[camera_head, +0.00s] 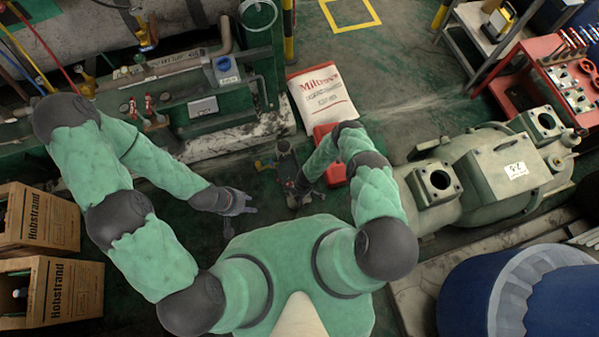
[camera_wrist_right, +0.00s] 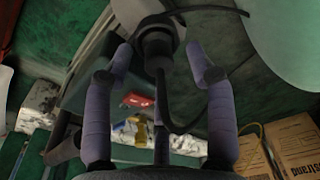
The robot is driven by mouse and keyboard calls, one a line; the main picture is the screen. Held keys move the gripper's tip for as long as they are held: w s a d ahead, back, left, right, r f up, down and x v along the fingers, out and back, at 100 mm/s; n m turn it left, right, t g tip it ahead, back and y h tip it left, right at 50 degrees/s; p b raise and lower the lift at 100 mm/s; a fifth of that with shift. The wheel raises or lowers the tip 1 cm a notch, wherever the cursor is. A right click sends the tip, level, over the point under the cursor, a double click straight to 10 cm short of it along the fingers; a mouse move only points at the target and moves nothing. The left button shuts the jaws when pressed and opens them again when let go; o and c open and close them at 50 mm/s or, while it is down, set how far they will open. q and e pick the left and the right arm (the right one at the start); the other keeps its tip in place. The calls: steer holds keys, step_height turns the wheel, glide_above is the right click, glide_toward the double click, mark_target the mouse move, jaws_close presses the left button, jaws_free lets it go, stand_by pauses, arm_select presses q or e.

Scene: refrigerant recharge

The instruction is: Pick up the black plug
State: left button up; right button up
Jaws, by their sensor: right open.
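The black plug (camera_wrist_right: 156,45) shows in the right wrist view, hanging from a black cable that loops past it. It lies between the fingers of my right gripper (camera_wrist_right: 162,65), which is open, with visible gaps on both sides of the plug. In the head view my right gripper (camera_head: 298,191) is small and dark near the floor, and I cannot make out the plug there. My left gripper (camera_head: 252,204) is over the green floor, apart from other objects, with its fingers spread and nothing seen between them.
A white Miltrow sack (camera_head: 323,95) and a red object (camera_head: 330,140) lie beyond my right arm. A green pump unit (camera_head: 490,170) stands at the right. Hobstrand boxes (camera_head: 50,290) stand at the left. A pipework bench (camera_head: 200,95) is at the back.

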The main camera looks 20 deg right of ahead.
steer(key=shift+a+f+b, duration=0.1)
steer(key=shift+f+b, duration=0.5)
steer(key=shift+f, duration=0.6)
steer(key=c, duration=1.1)
steer(key=shift+r, duration=0.2)
